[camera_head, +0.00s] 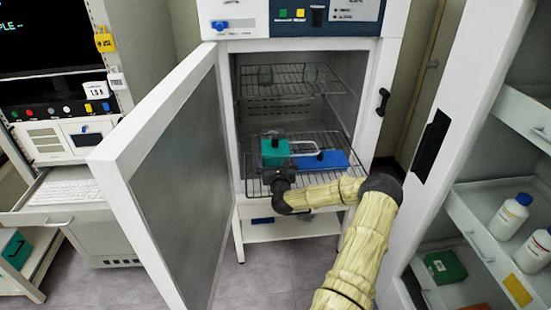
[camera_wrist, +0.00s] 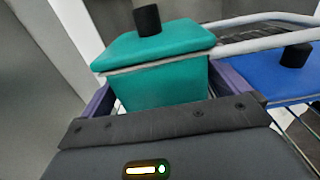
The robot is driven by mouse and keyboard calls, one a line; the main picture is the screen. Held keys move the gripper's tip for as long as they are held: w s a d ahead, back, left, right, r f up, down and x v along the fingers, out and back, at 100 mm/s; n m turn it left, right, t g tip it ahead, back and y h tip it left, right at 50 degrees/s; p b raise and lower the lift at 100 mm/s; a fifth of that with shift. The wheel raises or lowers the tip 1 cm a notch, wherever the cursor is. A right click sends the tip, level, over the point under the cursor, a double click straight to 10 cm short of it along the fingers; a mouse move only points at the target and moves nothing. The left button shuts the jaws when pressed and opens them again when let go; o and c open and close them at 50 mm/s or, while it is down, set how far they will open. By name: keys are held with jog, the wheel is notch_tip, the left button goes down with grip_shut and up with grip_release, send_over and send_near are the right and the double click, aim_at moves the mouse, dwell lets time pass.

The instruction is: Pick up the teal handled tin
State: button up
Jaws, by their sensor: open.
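The teal tin (camera_head: 275,150) sits on the lower wire rack inside the open freeze dryer. In the wrist view the tin (camera_wrist: 158,88) has a teal lid and a black knob on top. A pale looped bar, apparently its handle, extends to its right. My gripper (camera_head: 274,170) is at the near side of the tin, reaching into the chamber. In the wrist view my gripper (camera_wrist: 163,94) is open, with one purple finger at each side of the tin. Whether the fingers touch it is unclear, and their tips are partly hidden.
A blue tin (camera_head: 335,160) with a black knob is close on the right; it also shows in the wrist view (camera_wrist: 248,75). The upper rack (camera_head: 290,82) holds clear glassware. The white door (camera_head: 165,150) stands open at left. A bottle shelf (camera_head: 490,215) is at right.

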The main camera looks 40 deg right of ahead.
aim_at(275, 140)
jog(key=shift+p+x, duration=0.3)
jog(key=shift+x, duration=1.35)
jog(key=c, duration=0.9)
jog(key=shift+r, duration=0.1)
notch_tip(275, 140, up, 10)
jog(key=shift+f+b, duration=0.1)
jog(key=shift+b, duration=0.6)
